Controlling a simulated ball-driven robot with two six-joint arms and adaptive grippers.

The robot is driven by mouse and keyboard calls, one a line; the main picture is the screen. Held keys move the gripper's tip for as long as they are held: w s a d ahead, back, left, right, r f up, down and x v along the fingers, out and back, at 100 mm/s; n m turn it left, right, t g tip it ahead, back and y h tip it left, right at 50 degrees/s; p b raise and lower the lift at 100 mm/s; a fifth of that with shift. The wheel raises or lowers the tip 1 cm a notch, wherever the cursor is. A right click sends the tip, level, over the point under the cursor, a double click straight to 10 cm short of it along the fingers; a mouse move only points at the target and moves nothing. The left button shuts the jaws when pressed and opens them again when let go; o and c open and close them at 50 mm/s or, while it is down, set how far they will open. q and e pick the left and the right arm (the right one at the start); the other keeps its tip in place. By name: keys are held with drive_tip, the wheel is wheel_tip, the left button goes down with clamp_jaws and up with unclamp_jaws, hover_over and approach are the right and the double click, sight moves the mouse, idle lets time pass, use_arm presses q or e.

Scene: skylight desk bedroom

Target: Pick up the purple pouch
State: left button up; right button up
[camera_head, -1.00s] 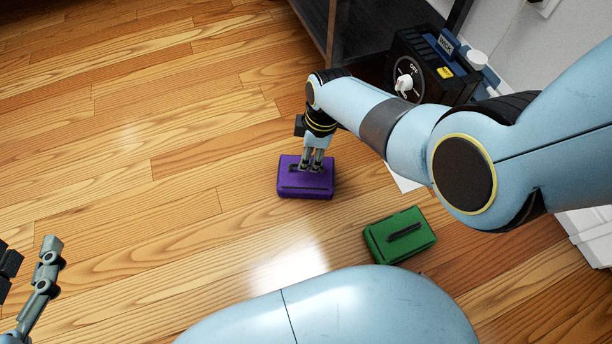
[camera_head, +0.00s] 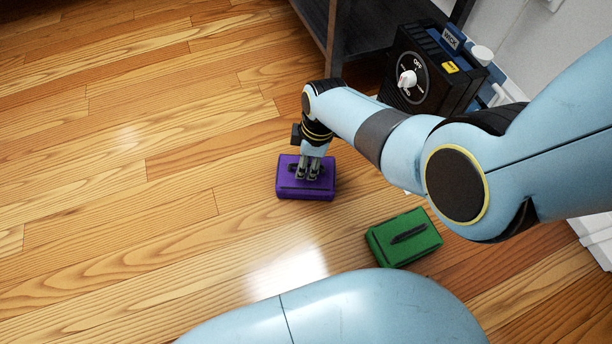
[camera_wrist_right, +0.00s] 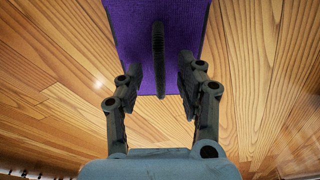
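The purple pouch (camera_head: 289,188) lies flat on the wooden floor, and a dark strap handle runs along its top. My right gripper (camera_head: 308,174) points down at the pouch's top, its fingertips at the handle. In the right wrist view, the fingers of the right gripper (camera_wrist_right: 160,75) stand on either side of the dark handle, with a gap on both sides. The purple pouch (camera_wrist_right: 190,25) fills the top middle of that view. The right gripper is partly open and not clamped on the handle. My left gripper is out of view.
A green pouch (camera_head: 380,247) with a dark handle lies on the floor to the lower right. A black box with a dial (camera_head: 430,75) stands by a dark shelf unit (camera_head: 365,40) at the upper right. The floor (camera_head: 130,130) to the left is clear.

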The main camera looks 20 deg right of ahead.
clamp_jaws()
idle(0.6)
